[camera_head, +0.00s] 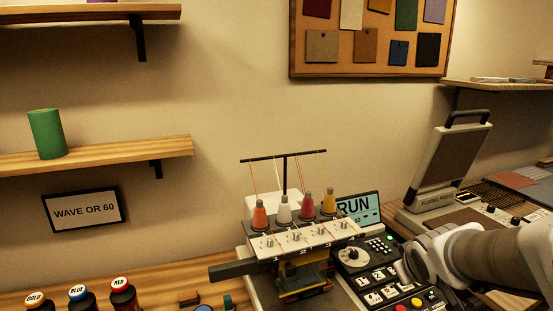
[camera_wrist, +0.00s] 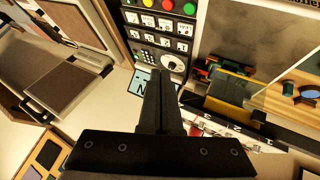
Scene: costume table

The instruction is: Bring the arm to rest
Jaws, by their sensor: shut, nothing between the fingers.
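My gripper (camera_wrist: 160,85) is shut and empty in the wrist view, its dark fingers together. They point toward the button panel (camera_wrist: 165,25) of the embroidery machine, and I see a gap or overlap only, so contact cannot be told. In the head view my pale arm (camera_head: 470,255) reaches in from the lower right, its end beside the machine's control panel (camera_head: 370,265). My fingers are hidden or not distinct in the head view.
The embroidery machine (camera_head: 290,240) carries several thread cones, and its screen (camera_head: 358,206) reads RUN. A fusing press (camera_head: 450,175) stands open at the right. Several capped bottles (camera_head: 78,297) stand at the lower left. A shelf (camera_head: 100,155) holds a green cylinder (camera_head: 47,134).

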